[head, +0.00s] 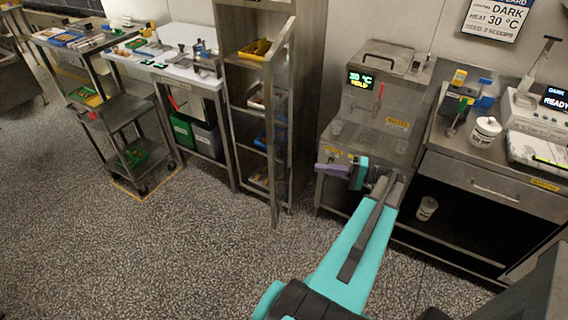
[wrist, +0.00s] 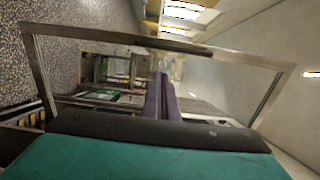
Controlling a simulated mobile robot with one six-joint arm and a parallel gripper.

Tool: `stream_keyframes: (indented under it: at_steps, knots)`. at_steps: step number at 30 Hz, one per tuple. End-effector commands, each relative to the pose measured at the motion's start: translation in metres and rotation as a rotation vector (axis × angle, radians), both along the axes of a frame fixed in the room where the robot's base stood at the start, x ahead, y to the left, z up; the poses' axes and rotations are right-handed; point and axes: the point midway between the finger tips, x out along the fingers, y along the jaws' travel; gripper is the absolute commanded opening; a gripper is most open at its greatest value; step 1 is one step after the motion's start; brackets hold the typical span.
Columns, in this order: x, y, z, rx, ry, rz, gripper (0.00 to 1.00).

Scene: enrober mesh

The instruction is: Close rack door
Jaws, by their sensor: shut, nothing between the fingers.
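The rack door (head: 271,150) is an open metal frame on the tall steel rack (head: 230,110). It stands swung out from the rack's right side, its free edge towards me. My gripper (head: 318,168) has purple fingers, shut and empty, to the right of the door and pointing left at it. In the wrist view the door frame (wrist: 100,36) spans the picture, with a dark strip on its far bar. My gripper's fingers (wrist: 162,80) point towards that bar; I cannot tell whether they touch it.
The rack holds a yellow tray (head: 255,48) and blue bins. A steel machine (head: 375,110) with a lit display stands to the right of the rack, close to my arm. A white-topped table (head: 170,60) and a cart (head: 125,115) stand to the left. The speckled floor (head: 190,240) in front is clear.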

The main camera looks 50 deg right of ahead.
Motion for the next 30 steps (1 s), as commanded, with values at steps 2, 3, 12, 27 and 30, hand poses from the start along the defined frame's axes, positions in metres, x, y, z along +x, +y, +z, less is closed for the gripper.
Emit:
stream_keyframes:
  at_steps: [2,3,12,27,30]
  knots:
    - [0.001,0.001,0.000,0.000,0.000,0.001,0.00]
    - [0.001,0.001,0.000,0.000,0.000,0.002,0.00]
    - [0.005,0.005,0.000,0.001,0.001,0.006,0.00]
    - [0.052,0.034,0.003,0.002,0.001,0.009,0.00]
    - [0.064,0.042,0.002,0.002,0.001,0.010,0.00]
